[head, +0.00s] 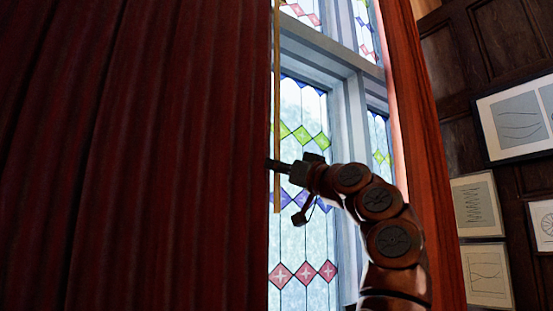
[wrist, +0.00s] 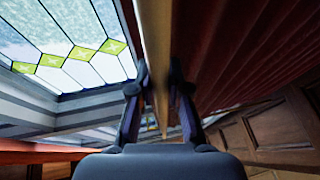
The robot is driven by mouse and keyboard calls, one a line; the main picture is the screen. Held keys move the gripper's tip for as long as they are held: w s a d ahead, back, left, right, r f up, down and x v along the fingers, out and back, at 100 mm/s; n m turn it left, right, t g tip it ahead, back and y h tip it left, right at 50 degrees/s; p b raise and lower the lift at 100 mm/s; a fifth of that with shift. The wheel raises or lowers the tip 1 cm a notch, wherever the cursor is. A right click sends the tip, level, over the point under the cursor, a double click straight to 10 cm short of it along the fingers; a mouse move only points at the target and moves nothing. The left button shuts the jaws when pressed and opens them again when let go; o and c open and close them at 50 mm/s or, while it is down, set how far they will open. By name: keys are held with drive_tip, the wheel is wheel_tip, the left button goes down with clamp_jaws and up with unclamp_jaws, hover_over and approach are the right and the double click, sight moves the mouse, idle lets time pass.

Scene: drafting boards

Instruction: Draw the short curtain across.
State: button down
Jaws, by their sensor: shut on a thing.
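A wide dark red curtain (head: 150,150) fills the left of the head view, hanging in vertical folds. A thin pale wooden rod (head: 277,80) hangs upright along its right edge. My gripper (head: 278,166) is shut on the rod, toward its lower end. In the wrist view the rod (wrist: 154,40) runs between the two fingers, and the red curtain (wrist: 225,40) is close on the right. The curtains' bottom hems are out of view, so I cannot tell which is short.
A stained-glass window (head: 305,110) with coloured diamonds shows between the curtains, set in a grey frame (head: 350,120). Dark wood panelling (head: 455,60) and several framed drawings (head: 516,118) are on the right. The space in front of the window holds my arm.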

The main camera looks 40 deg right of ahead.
drive_tip(key=shift+y, duration=0.3)
drive_tip(key=c, duration=1.1)
unclamp_jaws()
drive_tip(key=shift+d, duration=0.1)
drive_tip(key=shift+s, duration=0.15)
drive_tip(key=shift+v, duration=5.85)
drive_tip(key=shift+f, duration=0.1)
